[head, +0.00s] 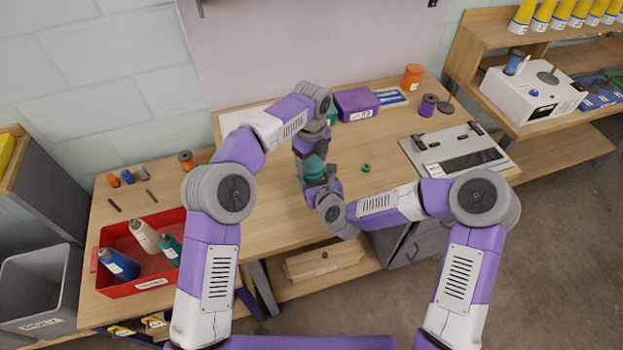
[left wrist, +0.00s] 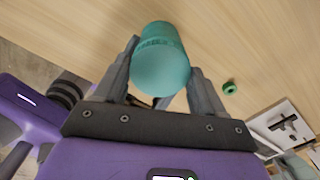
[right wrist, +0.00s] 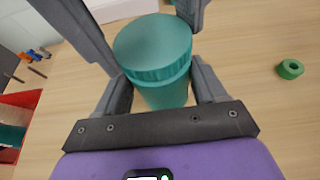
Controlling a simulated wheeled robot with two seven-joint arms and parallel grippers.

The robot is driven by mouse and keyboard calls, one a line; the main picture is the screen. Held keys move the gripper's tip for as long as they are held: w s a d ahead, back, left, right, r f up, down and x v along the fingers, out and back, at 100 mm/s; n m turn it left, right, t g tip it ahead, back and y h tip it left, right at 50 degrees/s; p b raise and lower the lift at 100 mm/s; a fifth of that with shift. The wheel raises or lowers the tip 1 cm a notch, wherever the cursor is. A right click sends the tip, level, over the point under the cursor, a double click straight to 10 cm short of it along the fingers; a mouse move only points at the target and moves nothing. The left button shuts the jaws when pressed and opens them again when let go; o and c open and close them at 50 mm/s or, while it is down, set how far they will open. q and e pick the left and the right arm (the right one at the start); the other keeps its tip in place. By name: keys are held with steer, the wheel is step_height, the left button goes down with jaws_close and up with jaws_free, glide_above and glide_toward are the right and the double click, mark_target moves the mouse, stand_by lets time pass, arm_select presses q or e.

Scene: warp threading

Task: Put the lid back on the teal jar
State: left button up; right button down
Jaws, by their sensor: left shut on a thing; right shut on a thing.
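The teal jar (head: 314,168) stands upright between my two grippers near the middle of the table; its body (right wrist: 166,97) shows below the lid in the right wrist view. The teal lid (right wrist: 153,46), with a ridged rim, is on top of the jar's mouth and looks lined up with it; I cannot tell if it is fully seated. My left gripper (left wrist: 163,82) comes from above and is shut on the lid. My right gripper (right wrist: 160,88) comes from the near side and is shut on the jar body. The fingers partly hide the jar in the head view.
A small green ring (head: 366,168) lies right of the jar. A red tray (head: 150,285) with several bottles is at left. A purple box (head: 356,104), orange jar (head: 412,76) and purple spool (head: 428,105) stand at the back. A grey-white device (head: 455,150) is at right.

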arm_select(q)
steer(key=o, duration=1.2)
steer(key=shift+o, duration=0.2)
step_height(320, 180, up, 12)
